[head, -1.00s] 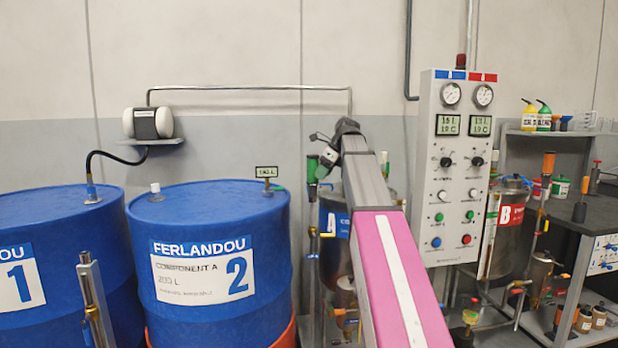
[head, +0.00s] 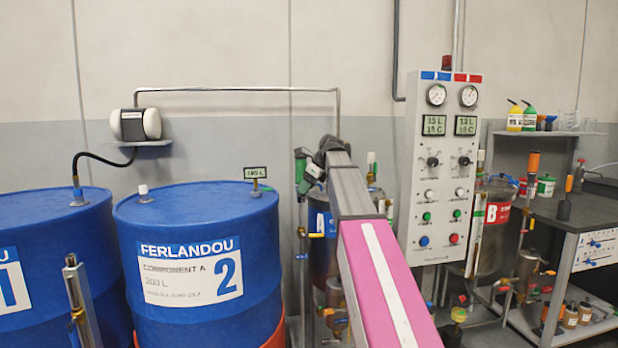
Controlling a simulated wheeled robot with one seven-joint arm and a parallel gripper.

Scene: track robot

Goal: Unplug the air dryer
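The air dryer (head: 135,124) is a white cylinder with a dark middle band. It sits on a small wall shelf at the left. A black hose (head: 98,158) runs from under it down to a fitting (head: 77,188) on top of blue drum 1 (head: 60,230). The hose end looks joined to that fitting. My arm, grey and pink, reaches up from the bottom right of centre. My gripper (head: 312,163) is at its far end, well right of the dryer and hose and beyond drum 2. It is small and dark here, and its fingers cannot be made out.
Blue drum 2 (head: 200,285) stands between drum 1 and my arm, with a white cap and a small gauge display (head: 255,173) on top. A metal pipe (head: 240,89) runs along the wall. A control panel (head: 443,170) and workbench (head: 590,225) are at right.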

